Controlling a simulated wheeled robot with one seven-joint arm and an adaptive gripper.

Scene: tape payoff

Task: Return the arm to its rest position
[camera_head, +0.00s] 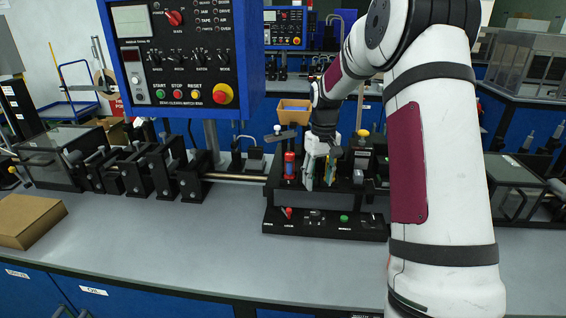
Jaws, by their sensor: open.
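My gripper (320,166) hangs at the end of my white arm in the head camera view, pointing down over a black machine block (340,222) at the middle of the bench. Its fingers are apart, close to the upright parts on the block; whether they touch them cannot be told. A red cylinder (290,165) stands just left of the fingers. My arm reaches forward from the right side of the picture and hides part of the bench and machine behind it.
A blue control panel (183,50) with buttons stands at upper left. A cardboard box (27,220) lies at the left of the grey bench (170,235). Black roller fixtures (145,172) line the bench's back left.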

